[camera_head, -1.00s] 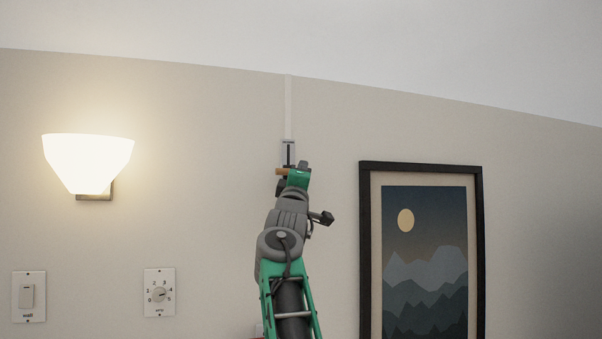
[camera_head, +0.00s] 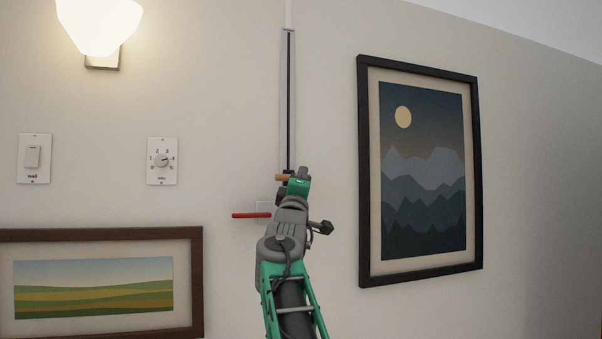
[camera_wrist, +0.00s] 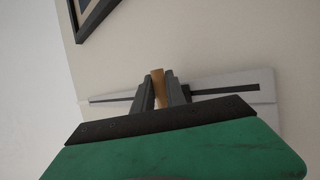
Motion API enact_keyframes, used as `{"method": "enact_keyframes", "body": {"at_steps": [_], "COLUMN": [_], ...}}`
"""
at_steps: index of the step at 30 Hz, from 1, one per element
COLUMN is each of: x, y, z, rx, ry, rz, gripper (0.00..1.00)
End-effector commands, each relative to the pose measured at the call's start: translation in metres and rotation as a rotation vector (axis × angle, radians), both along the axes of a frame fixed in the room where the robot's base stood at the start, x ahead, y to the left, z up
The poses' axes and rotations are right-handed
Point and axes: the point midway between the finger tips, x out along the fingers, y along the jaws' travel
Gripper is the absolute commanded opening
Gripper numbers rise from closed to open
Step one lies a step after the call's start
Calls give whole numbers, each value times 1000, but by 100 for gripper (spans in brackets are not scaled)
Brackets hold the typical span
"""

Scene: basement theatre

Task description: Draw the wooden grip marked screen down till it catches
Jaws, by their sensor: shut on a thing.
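The wooden grip (camera_head: 283,177) is a short tan bar at a tall narrow slot plate (camera_head: 288,60) on the wall. The dark slot runs straight up above the grip. My gripper (camera_head: 291,181) is at the grip and hides part of the plate around it. In the wrist view, the two fingers of my gripper (camera_wrist: 160,92) are shut on the grip (camera_wrist: 158,86), with the pale slotted plate (camera_wrist: 215,83) behind them. No screen can be made out, nor the plate's lower end.
A red bar (camera_head: 251,215) sticks out left, just below the grip, by a pale plate (camera_head: 263,206) partly hidden by my arm. A dial (camera_head: 162,161), switch (camera_head: 34,158) and lit lamp (camera_head: 98,22) are left. Framed pictures hang right (camera_head: 424,170) and lower left (camera_head: 196,285).

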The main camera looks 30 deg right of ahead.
Motion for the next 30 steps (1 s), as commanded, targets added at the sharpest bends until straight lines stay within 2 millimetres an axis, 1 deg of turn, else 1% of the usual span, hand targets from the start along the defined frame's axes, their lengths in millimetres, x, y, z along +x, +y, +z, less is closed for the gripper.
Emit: {"method": "enact_keyframes", "body": {"at_steps": [1, 3, 7, 12, 24, 25, 30], "x": [4, 4, 4, 4, 4, 4, 3], "y": [-2, -2, -2, -1, -1, -1, -1], "z": [-30, -42, -57, -66, -65, -65, -64], "rx": [6, 7, 6, 5, 5, 4, 3], "ry": [15, 14, 12, 11, 10, 10, 9], "rz": [-1, -1, 0, 0, 1, 2, 2], "gripper": [0, 0, 0, 0, 0, 19, 32]}}
